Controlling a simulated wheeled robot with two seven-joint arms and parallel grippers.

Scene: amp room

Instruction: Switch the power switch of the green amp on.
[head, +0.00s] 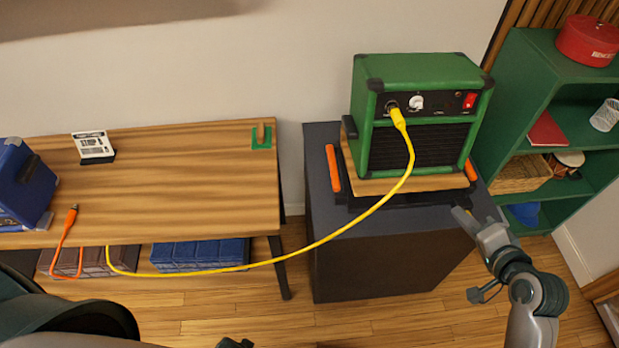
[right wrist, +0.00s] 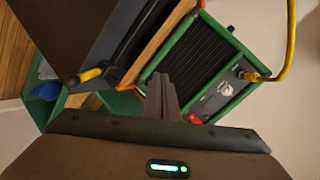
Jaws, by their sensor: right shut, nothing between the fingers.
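The green amp (head: 425,72) stands on a wooden board on a dark cabinet. Its red power switch (head: 469,101) is at the right end of the black control panel, beside a white knob (head: 416,102). In the right wrist view the amp (right wrist: 196,65) appears tilted, with the red switch (right wrist: 194,118) just right of the fingertips. I cannot tell which way the switch is set. My right gripper (head: 462,216) is shut and empty, below and in front of the amp's lower right corner. Its closed fingers (right wrist: 161,88) show apart from the switch.
A yellow cable (head: 343,229) runs from the amp's front jack across to the wooden table (head: 190,185). The dark cabinet (head: 385,258) has orange handles beside the amp. A green shelf (head: 520,78) stands close on the right. Open air lies before the control panel's right end.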

